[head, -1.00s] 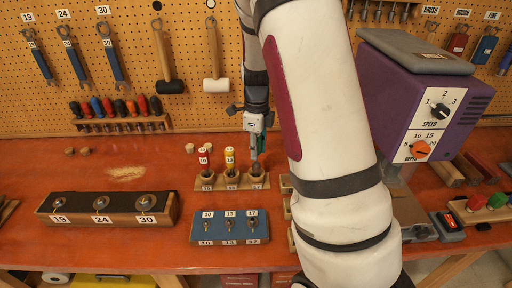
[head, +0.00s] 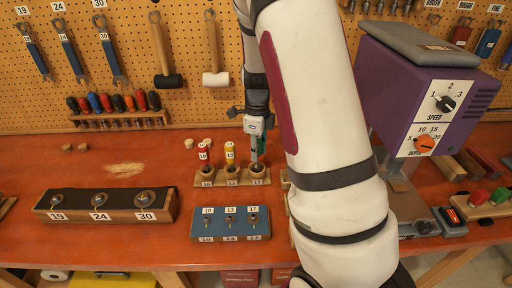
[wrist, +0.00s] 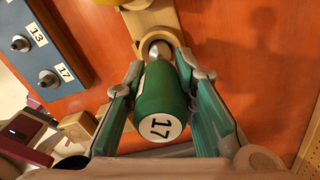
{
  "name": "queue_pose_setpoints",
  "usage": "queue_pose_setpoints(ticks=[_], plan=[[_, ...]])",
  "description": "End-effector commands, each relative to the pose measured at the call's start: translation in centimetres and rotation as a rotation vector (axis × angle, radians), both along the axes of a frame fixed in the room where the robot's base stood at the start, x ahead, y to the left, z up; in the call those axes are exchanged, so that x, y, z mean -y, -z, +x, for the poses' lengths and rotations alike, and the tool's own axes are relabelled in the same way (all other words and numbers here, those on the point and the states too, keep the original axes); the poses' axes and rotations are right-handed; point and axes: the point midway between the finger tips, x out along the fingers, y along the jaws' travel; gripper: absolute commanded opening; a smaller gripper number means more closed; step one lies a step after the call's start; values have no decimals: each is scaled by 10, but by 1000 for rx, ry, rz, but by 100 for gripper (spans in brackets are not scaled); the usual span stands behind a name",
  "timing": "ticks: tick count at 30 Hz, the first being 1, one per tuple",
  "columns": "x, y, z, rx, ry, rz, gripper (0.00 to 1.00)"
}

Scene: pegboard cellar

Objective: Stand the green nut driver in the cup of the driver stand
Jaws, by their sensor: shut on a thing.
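The green nut driver (wrist: 160,98), marked 17 on its handle end, is between the two fingers of my gripper (wrist: 163,80) in the wrist view. My gripper is shut on its handle. Its metal shaft points into the wooden cup at the end of the driver stand (wrist: 150,22); how deep the tip sits is hidden. In the head view my gripper (head: 256,157) is over the right-hand cup of the driver stand (head: 231,183), above the 17 label. The driver is mostly hidden there and looks about upright.
A red driver (head: 203,154) and a yellow driver (head: 229,154) stand in the other two cups. A blue socket block (head: 230,236) is in front of the stand. A dark-topped socket block (head: 104,215) lies left. A purple machine (head: 405,95) stands right.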

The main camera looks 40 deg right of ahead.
Motion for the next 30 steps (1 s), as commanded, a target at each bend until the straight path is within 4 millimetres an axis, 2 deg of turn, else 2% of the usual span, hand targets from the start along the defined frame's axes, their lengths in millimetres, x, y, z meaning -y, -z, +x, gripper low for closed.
queue_pose_setpoints(ticks=[13, 30], plan=[[0, 2, 0, 1, 0, -1, 0], [0, 22, 0, 1, 1, 0, 0]])
